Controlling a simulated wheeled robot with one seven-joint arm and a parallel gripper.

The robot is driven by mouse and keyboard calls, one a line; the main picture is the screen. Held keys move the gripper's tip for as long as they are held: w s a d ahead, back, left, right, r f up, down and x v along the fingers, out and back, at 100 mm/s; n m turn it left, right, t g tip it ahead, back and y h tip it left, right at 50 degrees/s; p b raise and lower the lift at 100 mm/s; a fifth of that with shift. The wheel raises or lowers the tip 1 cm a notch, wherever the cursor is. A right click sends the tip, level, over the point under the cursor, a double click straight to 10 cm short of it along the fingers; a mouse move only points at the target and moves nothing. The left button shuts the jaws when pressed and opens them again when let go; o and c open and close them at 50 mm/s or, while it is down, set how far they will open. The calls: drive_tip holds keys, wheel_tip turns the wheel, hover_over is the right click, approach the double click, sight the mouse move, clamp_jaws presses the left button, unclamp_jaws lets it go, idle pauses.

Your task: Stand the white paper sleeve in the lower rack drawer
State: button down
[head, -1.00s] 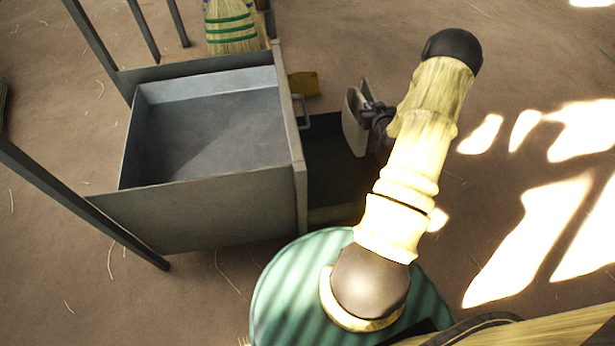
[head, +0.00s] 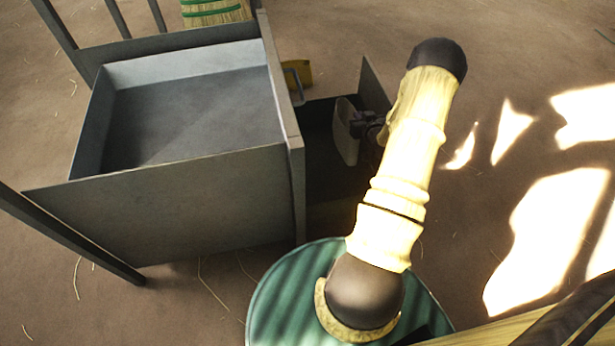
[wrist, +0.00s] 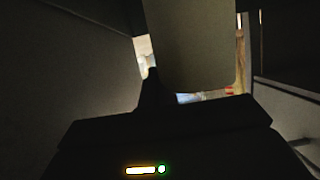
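The white paper sleeve (head: 346,130) is a pale flat upright piece at my gripper (head: 364,124) in the head view. It also shows as a broad dim panel in the wrist view (wrist: 192,42). My gripper appears shut on it. The lower rack drawer (head: 371,82) is pulled out, with a dark interior, partly hidden behind the upper drawer and my arm. The sleeve is over or inside its opening. In the wrist view, dark walls stand left and right of the sleeve. The sleeve's bottom edge and any contact with the drawer floor are unclear.
The upper drawer (head: 170,205) is open and empty, its front panel close left of the sleeve. Dark rack posts (head: 70,238) stand at left. A broom (head: 215,12) and a yellow object (head: 297,72) are behind. Open floor lies to the right.

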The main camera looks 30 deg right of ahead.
wheel_tip(320, 180, down, 6)
drive_tip(key=b, duration=0.3)
drive_tip(key=shift+b, duration=0.35)
drive_tip(key=shift+f, duration=0.1)
wheel_tip(320, 180, down, 4)
drive_tip(key=b, duration=0.2)
drive_tip(key=shift+b, duration=0.3)
drive_tip(key=shift+r, duration=0.2)
drive_tip(key=shift+f, duration=0.1)
